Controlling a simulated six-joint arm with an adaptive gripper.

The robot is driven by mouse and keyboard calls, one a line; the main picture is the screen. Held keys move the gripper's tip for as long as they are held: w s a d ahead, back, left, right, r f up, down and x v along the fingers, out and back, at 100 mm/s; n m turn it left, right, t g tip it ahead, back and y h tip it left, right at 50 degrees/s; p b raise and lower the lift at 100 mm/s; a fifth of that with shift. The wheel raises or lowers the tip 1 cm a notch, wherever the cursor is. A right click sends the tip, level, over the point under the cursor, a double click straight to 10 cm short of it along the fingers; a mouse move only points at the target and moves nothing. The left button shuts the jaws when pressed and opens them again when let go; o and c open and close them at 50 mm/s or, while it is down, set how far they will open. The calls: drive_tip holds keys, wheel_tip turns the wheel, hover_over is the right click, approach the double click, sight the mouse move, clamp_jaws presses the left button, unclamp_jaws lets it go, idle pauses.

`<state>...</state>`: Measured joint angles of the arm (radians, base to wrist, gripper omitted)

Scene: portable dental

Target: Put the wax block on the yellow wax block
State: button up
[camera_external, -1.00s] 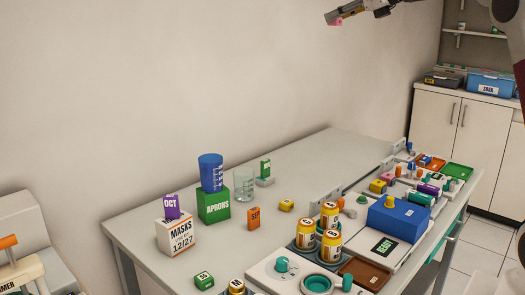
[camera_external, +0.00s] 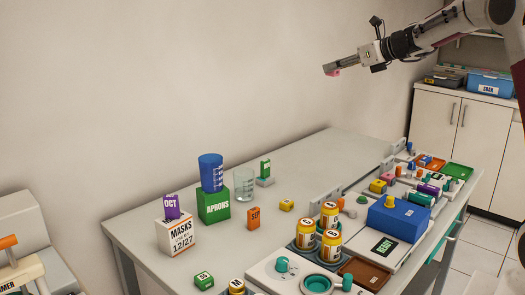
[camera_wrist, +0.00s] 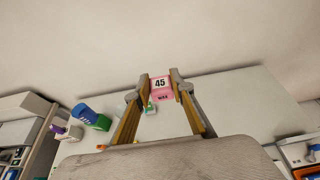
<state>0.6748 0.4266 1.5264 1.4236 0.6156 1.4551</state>
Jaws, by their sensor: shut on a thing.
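My gripper (camera_external: 332,70) is high above the table, well above the blocks. It is shut on a pink wax block, which shows in the wrist view (camera_wrist: 160,88) between the two fingers, with "45" and "WAX" on its white label. A small yellow block (camera_external: 286,205) lies on the open table, right of the orange SEP box. Another yellow block (camera_external: 378,186) sits farther right, beside the row of trays. Their labels are too small to read, so I cannot tell which is the yellow wax block.
A green APRONS box (camera_external: 214,207) with a blue cup (camera_external: 210,172) on top, a clear glass (camera_external: 244,184) and a MASKS box (camera_external: 177,236) stand at the left. The back of the table is bare.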

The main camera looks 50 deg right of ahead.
wheel_tip(320, 180, down, 27)
drive_tip(key=shift+f, duration=0.15)
drive_tip(key=shift+f, duration=0.1)
idle(0.5)
drive_tip(key=shift+f, duration=3)
drive_tip(key=shift+f, duration=1.9)
drive_tip(key=shift+f, duration=0.15)
drive_tip(key=o, duration=0.6)
